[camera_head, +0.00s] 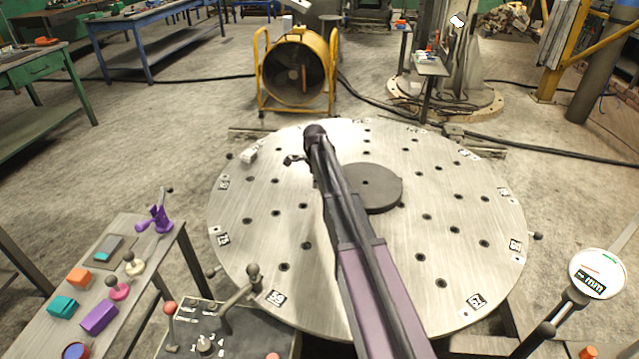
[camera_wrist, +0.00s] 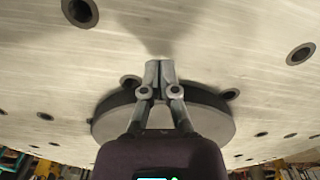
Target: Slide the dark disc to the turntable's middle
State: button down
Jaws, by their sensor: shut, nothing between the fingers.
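The dark disc (camera_head: 378,188) lies flat on the pale round turntable (camera_head: 460,240), near its middle in the head view. My arm crosses in front and hides the disc's left part. In the wrist view, the disc (camera_wrist: 215,122) shows behind my gripper (camera_wrist: 159,66), with its dark rim on the upper side. The two fingers are shut together with nothing between them. Their tips reach past the disc's rim in the picture, over bare turntable surface; whether they touch the disc I cannot tell. The gripper's fingertips are hard to make out in the head view.
Dark holes dot the turntable, and marker plates sit around its rim. A side table (camera_head: 125,275) with coloured blocks stands at left. A dial gauge (camera_head: 597,274) stands at right. A yellow fan (camera_head: 297,70) is behind the turntable. The turntable's right half looks clear.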

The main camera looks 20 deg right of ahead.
notch_tip(320, 180, up, 8)
jog(key=p, duration=0.7)
jog(key=shift+p, duration=0.3)
jog(key=shift+r, duration=0.1)
jog(key=s+a+r+n+p, duration=0.1)
jog(key=s+n, duration=0.5)
jog(key=s, duration=0.4)
jog(key=s+a+r+n+p, duration=0.2)
jog(key=s+n, duration=0.5)
jog(key=s, duration=0.4)
jog(key=s+a+r+n+p, duration=0.1)
jog(key=s+a+n, duration=0.1)
jog(key=s+n, duration=0.4)
jog(key=s, duration=0.5)
jog(key=shift+a+r+n+p, duration=0.25)
jog(key=shift+r+n+p, duration=0.15)
